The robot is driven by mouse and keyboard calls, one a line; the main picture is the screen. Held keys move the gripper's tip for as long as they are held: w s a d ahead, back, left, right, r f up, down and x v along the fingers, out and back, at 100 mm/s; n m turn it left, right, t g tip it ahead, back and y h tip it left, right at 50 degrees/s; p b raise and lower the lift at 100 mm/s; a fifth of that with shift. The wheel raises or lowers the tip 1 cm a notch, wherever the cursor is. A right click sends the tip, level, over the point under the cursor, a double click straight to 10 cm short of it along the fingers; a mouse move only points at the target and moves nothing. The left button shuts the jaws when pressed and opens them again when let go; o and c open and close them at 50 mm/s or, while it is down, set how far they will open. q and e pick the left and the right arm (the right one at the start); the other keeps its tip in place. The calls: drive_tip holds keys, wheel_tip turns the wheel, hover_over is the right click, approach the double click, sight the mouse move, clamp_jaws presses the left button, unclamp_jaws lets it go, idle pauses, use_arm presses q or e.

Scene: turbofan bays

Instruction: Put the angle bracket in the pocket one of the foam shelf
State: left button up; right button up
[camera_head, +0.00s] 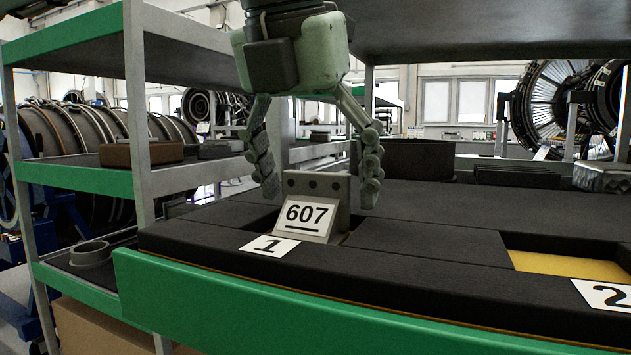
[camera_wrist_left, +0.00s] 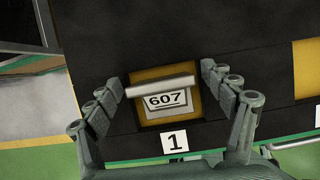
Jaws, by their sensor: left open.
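The angle bracket (camera_head: 318,187) is a grey metal piece with holes in its upright flange and a white 607 label. It sits in pocket one of the foam shelf (camera_head: 200,228), behind the label 1 (camera_head: 269,245). In the left wrist view the bracket (camera_wrist_left: 162,88) lies within the yellow-floored pocket (camera_wrist_left: 141,75), with yellow showing around it. My left gripper (camera_head: 318,193) is open, with one finger on each side of the bracket and gaps between. The fingers also show apart in the left wrist view (camera_wrist_left: 162,93). My right gripper is not in view.
An empty yellow-floored pocket (camera_head: 570,266) lies to the right, by label 2 (camera_head: 606,295). A green rail (camera_head: 300,315) runs along the shelf's front. A grey upright post (camera_head: 140,120) stands at left. Dark parts (camera_head: 405,160) stand farther back.

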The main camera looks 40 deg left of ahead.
use_arm(q)
drive_tip(key=v, duration=1.2)
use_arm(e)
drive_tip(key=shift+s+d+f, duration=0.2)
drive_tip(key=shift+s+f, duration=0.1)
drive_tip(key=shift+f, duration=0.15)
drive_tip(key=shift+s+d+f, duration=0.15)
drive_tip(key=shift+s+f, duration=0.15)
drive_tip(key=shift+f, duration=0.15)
